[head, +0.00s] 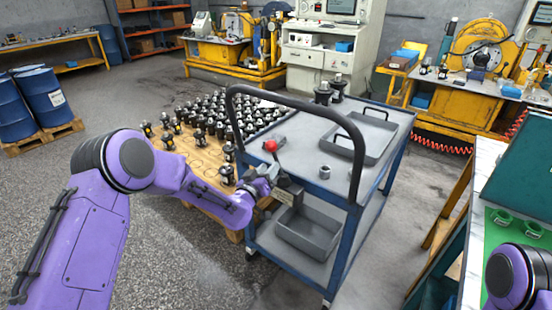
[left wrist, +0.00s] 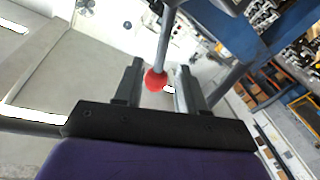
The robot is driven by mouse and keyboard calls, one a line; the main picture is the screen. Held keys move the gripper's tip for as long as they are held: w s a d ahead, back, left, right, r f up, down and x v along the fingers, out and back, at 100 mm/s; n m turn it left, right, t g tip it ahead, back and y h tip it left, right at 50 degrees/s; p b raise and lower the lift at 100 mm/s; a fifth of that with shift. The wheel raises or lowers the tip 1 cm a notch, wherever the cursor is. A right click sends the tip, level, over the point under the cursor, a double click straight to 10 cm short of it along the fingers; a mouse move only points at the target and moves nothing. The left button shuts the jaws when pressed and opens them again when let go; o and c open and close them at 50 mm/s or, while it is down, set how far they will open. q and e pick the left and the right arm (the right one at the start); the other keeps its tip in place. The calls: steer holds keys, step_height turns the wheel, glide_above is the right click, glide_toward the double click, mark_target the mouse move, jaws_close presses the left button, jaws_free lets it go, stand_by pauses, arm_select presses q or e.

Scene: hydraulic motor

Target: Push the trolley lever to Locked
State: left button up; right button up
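The trolley (head: 345,190) is blue-framed with grey shelves and a black tube handle. Its lever (head: 276,158) has a red ball knob (head: 271,146) and rises from a dark bracket (head: 288,188) at the near left corner. My left gripper (head: 270,174) is at the lever, just below the knob in the head view. In the left wrist view my left gripper (left wrist: 160,66) has its fingers apart, with the red knob (left wrist: 155,80) and rod showing between them. I cannot tell whether a finger touches the lever. The lever's markings are not readable. My right gripper is outside the views.
A grey tray (head: 365,137), a small metal cup (head: 325,172) and dark parts (head: 330,90) are on the trolley top. A pallet (head: 195,158) of many black parts stands behind my left arm. A workbench (head: 480,190) is at the right. Floor at the lower left is clear.

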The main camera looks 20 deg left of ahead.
mark_target(276, 159)
arm_select(q)
steer(key=w, duration=0.4)
steer(key=w+d, duration=0.1)
steer(key=w, duration=0.2)
steer(key=shift+f, duration=0.1)
jaws_close()
